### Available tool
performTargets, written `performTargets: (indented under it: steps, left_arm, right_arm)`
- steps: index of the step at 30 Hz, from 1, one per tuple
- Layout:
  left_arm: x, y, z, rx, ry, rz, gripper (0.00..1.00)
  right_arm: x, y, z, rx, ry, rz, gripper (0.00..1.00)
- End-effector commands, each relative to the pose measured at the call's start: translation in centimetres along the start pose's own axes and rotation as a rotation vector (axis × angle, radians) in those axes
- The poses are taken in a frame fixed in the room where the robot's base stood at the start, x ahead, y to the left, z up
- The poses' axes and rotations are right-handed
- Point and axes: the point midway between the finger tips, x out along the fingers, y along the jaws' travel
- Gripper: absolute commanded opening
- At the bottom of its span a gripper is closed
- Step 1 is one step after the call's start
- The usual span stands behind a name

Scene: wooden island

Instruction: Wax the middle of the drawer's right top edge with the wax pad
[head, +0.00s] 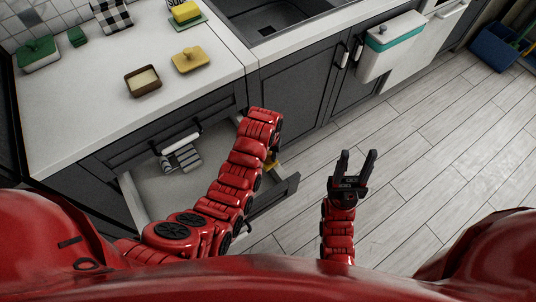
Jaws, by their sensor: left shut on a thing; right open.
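The open drawer (160,196) juts out below the counter, with pale side walls and a dark front. My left arm reaches across it and hides much of its right side. My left gripper (275,153) is mostly hidden behind the forearm, at the drawer's right side. It is shut on a yellow thing, apparently the wax pad (272,161), of which only a sliver shows. I cannot tell whether the pad touches the right top edge. My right gripper (358,156) is open and empty over the floor, right of the drawer.
On the counter (105,105) stand a brown box with a pale block (143,80), a yellow lidded dish (190,60) and a green-lidded dish (37,54). A grey striped thing (182,158) lies in the drawer. A white bin (390,45) hangs on the cabinet.

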Motion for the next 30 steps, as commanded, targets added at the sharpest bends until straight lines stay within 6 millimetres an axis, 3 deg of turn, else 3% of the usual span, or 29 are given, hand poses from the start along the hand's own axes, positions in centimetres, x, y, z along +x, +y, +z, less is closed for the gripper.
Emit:
performTargets:
  steps: [30]
  left_arm:
    - [0.2,2.0,-2.3,0.0,0.0,0.0,0.0]
  right_arm:
    - [-1.9,-0.1,0.3,0.0,0.0,0.0,0.5]
